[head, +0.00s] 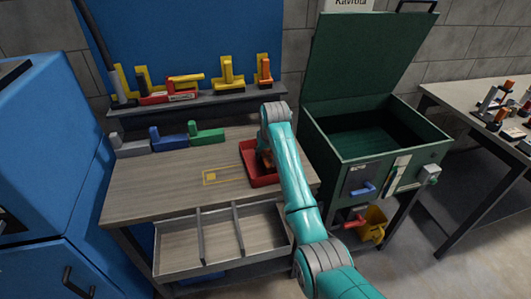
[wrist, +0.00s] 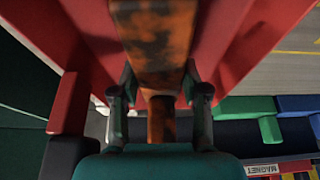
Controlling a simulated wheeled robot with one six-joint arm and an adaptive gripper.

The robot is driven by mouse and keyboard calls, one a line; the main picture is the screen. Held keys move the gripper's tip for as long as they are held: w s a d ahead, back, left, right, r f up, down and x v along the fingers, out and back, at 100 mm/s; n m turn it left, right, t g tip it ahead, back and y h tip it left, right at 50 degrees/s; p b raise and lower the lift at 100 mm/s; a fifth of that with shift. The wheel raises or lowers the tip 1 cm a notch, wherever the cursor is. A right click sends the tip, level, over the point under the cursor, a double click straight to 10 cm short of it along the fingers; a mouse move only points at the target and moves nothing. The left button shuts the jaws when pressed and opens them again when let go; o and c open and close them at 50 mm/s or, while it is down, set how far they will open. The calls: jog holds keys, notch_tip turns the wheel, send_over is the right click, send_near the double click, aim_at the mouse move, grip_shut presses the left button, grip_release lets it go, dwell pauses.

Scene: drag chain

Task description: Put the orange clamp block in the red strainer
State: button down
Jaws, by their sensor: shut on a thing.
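The red strainer (head: 256,180) looks like a shallow red tray on the right part of the wooden workbench. Its red walls (wrist: 235,45) fill both sides of the wrist view. The orange clamp block (wrist: 160,40), with dark mottled patches, sits between the fingers of my gripper (wrist: 159,104) and inside the strainer's walls. My gripper is shut on it. In the head view my teal arm hides most of the gripper and block; a bit of orange (head: 266,158) shows inside the strainer. I cannot tell whether the block touches the strainer's floor.
Grey (head: 130,148), blue (head: 168,140) and green (head: 207,135) L-shaped blocks line the bench's back edge. A shelf (head: 200,103) behind holds yellow and red pieces. An open green chest (head: 375,150) stands right. A divided tray (head: 225,250) is in front. The bench's left front is clear.

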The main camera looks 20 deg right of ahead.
jog(key=c, duration=0.8)
grip_release()
jog(key=shift+f, duration=0.15)
jog(key=shift+c, duration=0.2)
jog(key=v, duration=1.2)
